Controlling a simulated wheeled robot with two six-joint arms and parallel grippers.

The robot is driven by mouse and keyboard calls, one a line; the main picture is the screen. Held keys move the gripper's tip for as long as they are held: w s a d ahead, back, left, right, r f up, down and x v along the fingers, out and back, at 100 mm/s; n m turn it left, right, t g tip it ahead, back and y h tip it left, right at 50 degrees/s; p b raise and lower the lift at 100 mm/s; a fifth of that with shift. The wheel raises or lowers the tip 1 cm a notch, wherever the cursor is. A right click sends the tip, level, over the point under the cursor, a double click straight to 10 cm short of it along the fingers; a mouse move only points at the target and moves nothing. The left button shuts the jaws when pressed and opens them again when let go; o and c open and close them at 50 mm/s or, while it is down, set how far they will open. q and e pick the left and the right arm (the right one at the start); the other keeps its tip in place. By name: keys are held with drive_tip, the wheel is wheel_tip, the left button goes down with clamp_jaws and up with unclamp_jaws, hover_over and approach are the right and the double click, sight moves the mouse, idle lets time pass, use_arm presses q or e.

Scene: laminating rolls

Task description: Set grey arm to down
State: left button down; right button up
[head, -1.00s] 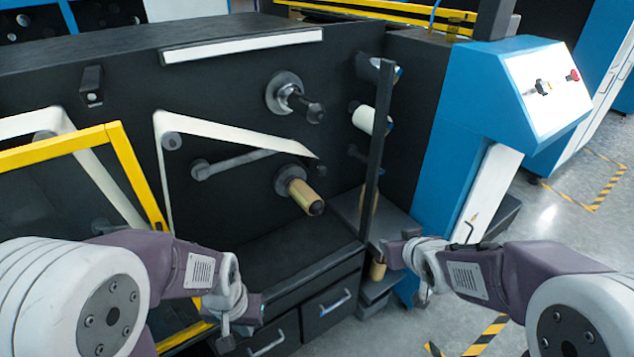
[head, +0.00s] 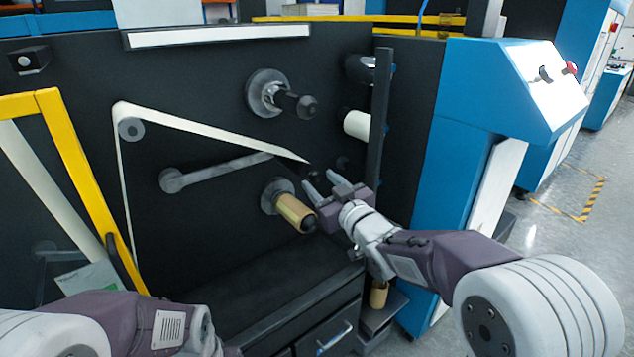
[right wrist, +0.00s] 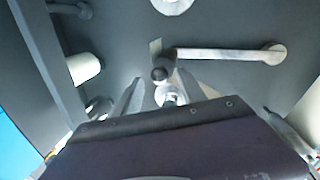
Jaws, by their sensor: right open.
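The grey arm (head: 222,171) is a bar on the dark machine face. It runs from a round pivot at its left end, sloping slightly up to the right, and its far end passes behind the white web. It also shows in the right wrist view (right wrist: 225,54), with the pivot at the right there. A black knob (head: 316,177) sits near that far end. My right gripper (head: 322,183) is open, with its fingers on either side of the knob in the picture; it also shows in the right wrist view (right wrist: 158,85). I cannot tell whether they touch. My left gripper's jaws are out of view.
A gold roll (head: 296,212) sticks out just below left of my right gripper. A dark upright post (head: 379,130) and a white roller (head: 357,124) stand close to its right. A black spindle (head: 295,104) is above. A yellow frame (head: 75,150) is at left.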

drive_tip(key=shift+x, duration=1.1)
clamp_jaws()
idle(0.6)
